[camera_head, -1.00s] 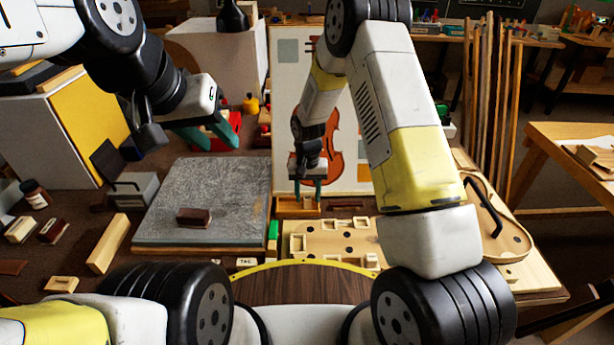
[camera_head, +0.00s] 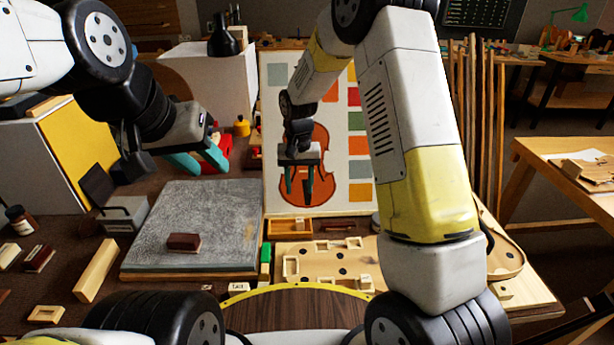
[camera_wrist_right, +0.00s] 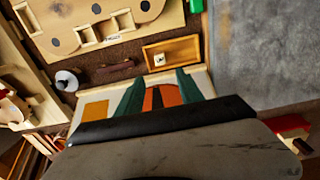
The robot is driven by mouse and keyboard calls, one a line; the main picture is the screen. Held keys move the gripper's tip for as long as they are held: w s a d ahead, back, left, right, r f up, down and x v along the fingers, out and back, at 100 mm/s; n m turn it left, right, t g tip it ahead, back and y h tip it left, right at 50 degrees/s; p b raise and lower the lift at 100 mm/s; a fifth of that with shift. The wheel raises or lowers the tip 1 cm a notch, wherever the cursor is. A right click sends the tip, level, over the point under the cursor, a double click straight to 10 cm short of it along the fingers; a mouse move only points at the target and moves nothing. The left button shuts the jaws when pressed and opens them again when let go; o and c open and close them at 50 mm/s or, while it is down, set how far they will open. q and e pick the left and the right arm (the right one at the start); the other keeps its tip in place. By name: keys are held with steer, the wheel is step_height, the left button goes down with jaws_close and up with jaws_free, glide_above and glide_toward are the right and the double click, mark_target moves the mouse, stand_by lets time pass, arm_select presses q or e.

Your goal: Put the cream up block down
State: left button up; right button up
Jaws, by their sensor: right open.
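A small cream block (camera_wrist_right: 160,58) with a dark mark on top lies inside a shallow wooden tray (camera_wrist_right: 146,55) in the right wrist view. The tray also shows in the head view (camera_head: 289,235), in front of the violin poster, but the block cannot be made out there. My right gripper (camera_head: 296,196) is open and empty, raised above the tray with its teal fingers apart; the fingers also show in the right wrist view (camera_wrist_right: 160,88).
A grey slab (camera_head: 215,215) carries a dark red-brown block (camera_head: 184,242). A pale wooden board with pockets (camera_head: 330,275) lies right of a green block (camera_head: 265,258). The violin poster (camera_head: 355,195) stands behind the tray. Several small blocks lie at the left.

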steer(key=s+d+r+t+y, duration=0.15)
steer(key=s+d+r, duration=0.3)
steer(key=r, duration=0.45)
steer(key=s+d+r+t, duration=0.2)
steer(key=s+d+r, duration=0.25)
steer(key=r, duration=0.55)
steer(key=s+d+r+t, duration=0.1)
steer(key=s+r, duration=0.1)
steer(key=s, duration=0.6)
steer(key=s+d+r+t, duration=0.1)
steer(key=s+d+r, duration=0.1)
steer(key=s, duration=0.6)
steer(key=shift+d+r+n+t+y, duration=0.3)
steer(key=shift+r+t+y, duration=0.05)
steer(key=shift+r, duration=0.4)
steer(key=shift+s, duration=0.1)
